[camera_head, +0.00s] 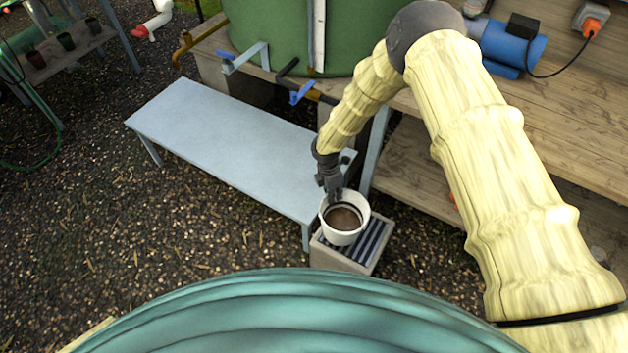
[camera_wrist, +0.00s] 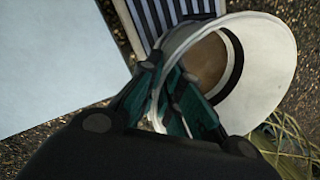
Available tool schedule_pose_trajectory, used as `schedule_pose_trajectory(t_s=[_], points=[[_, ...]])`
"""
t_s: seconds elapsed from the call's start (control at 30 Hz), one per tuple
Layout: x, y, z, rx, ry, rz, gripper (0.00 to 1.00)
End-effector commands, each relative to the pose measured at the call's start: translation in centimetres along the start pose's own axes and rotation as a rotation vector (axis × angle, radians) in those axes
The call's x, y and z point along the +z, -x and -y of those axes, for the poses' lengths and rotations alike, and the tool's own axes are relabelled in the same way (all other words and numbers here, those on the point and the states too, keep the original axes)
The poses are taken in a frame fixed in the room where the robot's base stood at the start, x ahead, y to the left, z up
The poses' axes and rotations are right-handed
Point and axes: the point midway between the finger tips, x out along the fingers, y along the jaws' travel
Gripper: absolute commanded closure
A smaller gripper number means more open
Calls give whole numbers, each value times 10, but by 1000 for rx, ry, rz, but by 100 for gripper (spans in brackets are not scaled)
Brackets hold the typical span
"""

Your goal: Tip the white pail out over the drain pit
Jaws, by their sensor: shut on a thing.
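The white pail (camera_head: 344,234) is over the drain pit in the head view, its mouth facing up toward the camera and brown contents or a brown inside showing. It also shows in the wrist view (camera_wrist: 268,62), with a dark band inside. My gripper (camera_head: 335,196) is shut on the pail's rim at its far side; in the wrist view its fingers (camera_wrist: 182,100) lie across the wall. The drain pit (camera_head: 352,262) is a pale block with a dark slatted grate, partly hidden by the pail. I cannot tell whether the pail touches the grate.
A pale blue bench (camera_head: 225,140) stands left of the pit, its near right corner close to the pail. A wooden workbench (camera_head: 560,110) with a blue pump (camera_head: 513,48) stands at the right. A green tank (camera_head: 270,35) is behind. Open gravel (camera_head: 190,215) lies at left.

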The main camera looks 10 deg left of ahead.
Motion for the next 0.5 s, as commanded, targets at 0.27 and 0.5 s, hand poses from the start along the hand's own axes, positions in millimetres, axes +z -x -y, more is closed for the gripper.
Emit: schedule_pose_trajectory(t_s=[0.27, 0.5], points=[[-26, 10, -55, 41, 403, 58, 100], [-35, 16, -77, 55, 555, 81, 100]])
